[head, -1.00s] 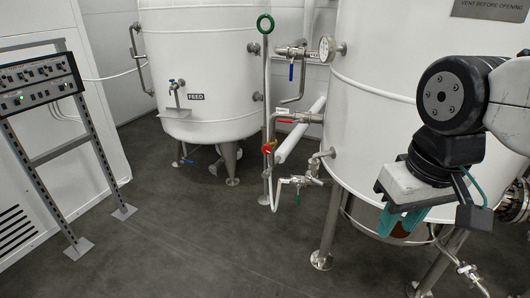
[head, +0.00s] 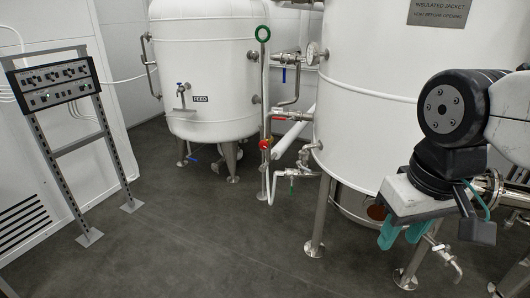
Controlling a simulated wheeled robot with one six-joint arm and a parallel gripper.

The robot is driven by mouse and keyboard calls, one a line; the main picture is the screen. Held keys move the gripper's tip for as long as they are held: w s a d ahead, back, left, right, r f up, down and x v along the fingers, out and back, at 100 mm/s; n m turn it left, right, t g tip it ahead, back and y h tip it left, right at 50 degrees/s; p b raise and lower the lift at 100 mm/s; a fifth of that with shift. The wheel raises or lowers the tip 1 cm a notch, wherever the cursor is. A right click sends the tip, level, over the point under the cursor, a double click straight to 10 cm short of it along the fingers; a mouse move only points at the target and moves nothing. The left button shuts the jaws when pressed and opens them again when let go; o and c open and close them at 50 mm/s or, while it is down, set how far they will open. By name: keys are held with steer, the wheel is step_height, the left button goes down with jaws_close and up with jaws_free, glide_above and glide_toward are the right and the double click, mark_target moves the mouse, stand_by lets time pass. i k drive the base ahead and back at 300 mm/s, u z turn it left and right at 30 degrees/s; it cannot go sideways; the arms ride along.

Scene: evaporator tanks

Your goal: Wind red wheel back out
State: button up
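A small red wheel (head: 265,144) sits on the thin vertical pipe between the two white tanks, near the picture's middle. It is small here, and how far it is wound cannot be told. My gripper (head: 403,234) is at the right, pointing down, with two teal fingers that show a gap between them. It looks open and empty. In the picture it is well to the right of the red wheel and lower, in front of the large tank, and not touching the wheel.
A green ring wheel (head: 263,33) tops the same pipe. A red-handled valve (head: 279,117) and a lower green-handled valve (head: 291,190) are nearby. The large tank (head: 370,130) stands right, the FEED tank (head: 205,60) behind. A control panel (head: 52,83) stands left. The middle floor is clear.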

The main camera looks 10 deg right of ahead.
mark_target(263, 145)
steer(key=u, duration=0.65)
steer(key=i, duration=0.6)
steer(key=u, duration=0.85)
steer(key=i, duration=2.05)
steer(key=z, duration=1.35)
steer(key=i, duration=0.75)
steer(key=z, duration=0.85)
